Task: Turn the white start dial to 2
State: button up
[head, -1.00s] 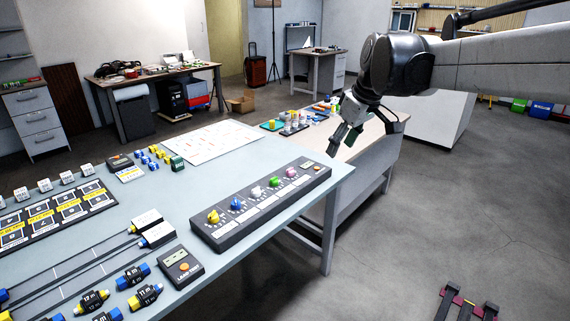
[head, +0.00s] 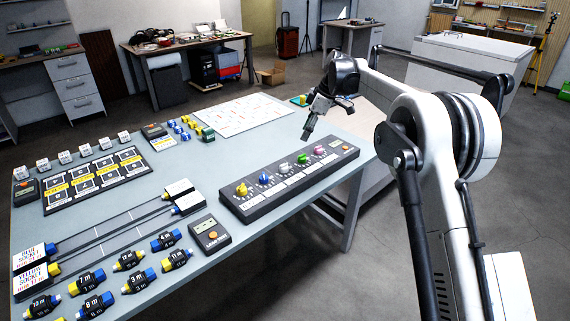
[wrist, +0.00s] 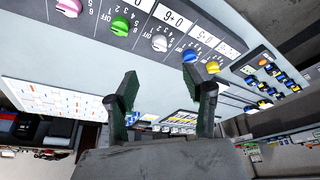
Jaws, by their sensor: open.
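The white start dial (head: 283,169) is the middle knob on a long dark dial panel (head: 236,207) near the table's right edge. In the wrist view the white dial (wrist: 159,43) lies beyond and between my two fingertips, apart from them. Printed numbers and OFF marks show around the dials, but I cannot tell which mark the white dial points to. My gripper (head: 306,136) is open and empty above the table, just behind the panel near the green dial (head: 303,158). Its two fingers spread apart in the wrist view (wrist: 160,80).
A yellow dial (head: 242,189) and a blue dial (head: 264,178) sit left of the white one. A pink dial (head: 319,150) is at the right. A small dark box (head: 210,234) stands left of the panel.

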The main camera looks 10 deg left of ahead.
aim_at(285, 164)
jog(key=shift+n, duration=0.6)
jog(key=x, duration=1.1)
jog(key=a+x, duration=0.1)
jog(key=x, duration=0.5)
jog(key=shift+w+a, duration=0.1)
jog(key=shift+w, duration=0.15)
jog(key=c, duration=1.1)
